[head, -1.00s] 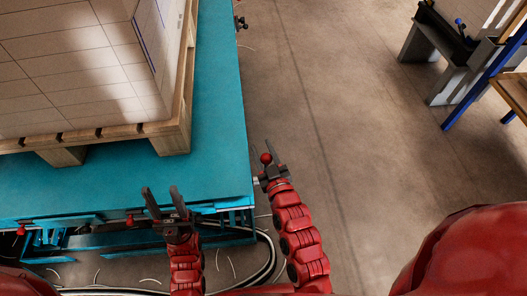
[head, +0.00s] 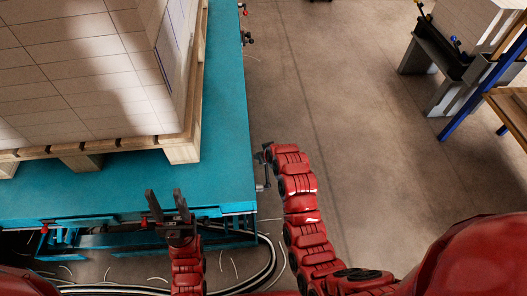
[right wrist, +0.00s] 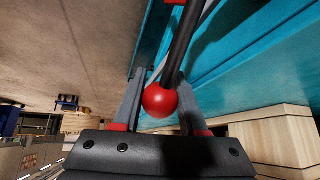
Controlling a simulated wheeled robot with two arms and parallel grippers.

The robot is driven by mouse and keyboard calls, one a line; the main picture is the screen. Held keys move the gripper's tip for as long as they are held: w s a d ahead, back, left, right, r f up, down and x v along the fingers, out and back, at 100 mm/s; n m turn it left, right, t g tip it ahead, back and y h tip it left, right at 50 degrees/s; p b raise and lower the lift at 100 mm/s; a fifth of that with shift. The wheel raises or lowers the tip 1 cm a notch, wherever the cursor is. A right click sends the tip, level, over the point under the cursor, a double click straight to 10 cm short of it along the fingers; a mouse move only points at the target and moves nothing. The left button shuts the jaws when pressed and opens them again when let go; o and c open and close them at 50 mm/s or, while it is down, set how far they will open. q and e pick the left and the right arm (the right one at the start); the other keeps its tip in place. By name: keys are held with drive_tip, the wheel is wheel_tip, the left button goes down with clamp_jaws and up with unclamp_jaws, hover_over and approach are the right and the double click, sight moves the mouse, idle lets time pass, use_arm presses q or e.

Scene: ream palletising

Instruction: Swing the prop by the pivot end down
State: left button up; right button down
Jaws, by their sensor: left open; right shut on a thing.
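The prop is a dark rod with a red ball (right wrist: 160,100), seen in the right wrist view. The ball sits between the two fingers of my right gripper (right wrist: 160,112), which is shut on the prop. The rod runs up and away past the fingertips beside the blue table edge. In the head view my right gripper (head: 265,164) is at the table's right side, partly hidden by its own arm; the ball is hidden there. My left gripper (head: 168,205) is open and empty over the table's front edge.
The blue lift table (head: 225,120) bears a wooden pallet (head: 182,152) with a large stack of wrapped reams (head: 80,70). Small red-knobbed levers (head: 44,228) show along its edges. A grey stand (head: 425,60) is at upper right. The floor (head: 350,130) between is clear.

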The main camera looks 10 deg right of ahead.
wheel_tip(320, 180, down, 7)
drive_tip(key=g+b, duration=0.3)
drive_tip(key=g, duration=0.4)
drive_tip(key=shift+w+m+b, duration=0.25)
drive_tip(key=shift+m+b, duration=0.05)
drive_tip(key=shift+m, duration=0.1)
drive_tip(key=shift+f, duration=0.15)
drive_tip(key=shift+s+f, duration=0.1)
drive_tip(key=shift+s, duration=0.05)
drive_tip(key=shift+c, duration=2.3)
unclamp_jaws()
drive_tip(key=shift+w+a+r, duration=0.15)
drive_tip(key=shift+w+r, duration=0.05)
drive_tip(key=shift+r, duration=0.05)
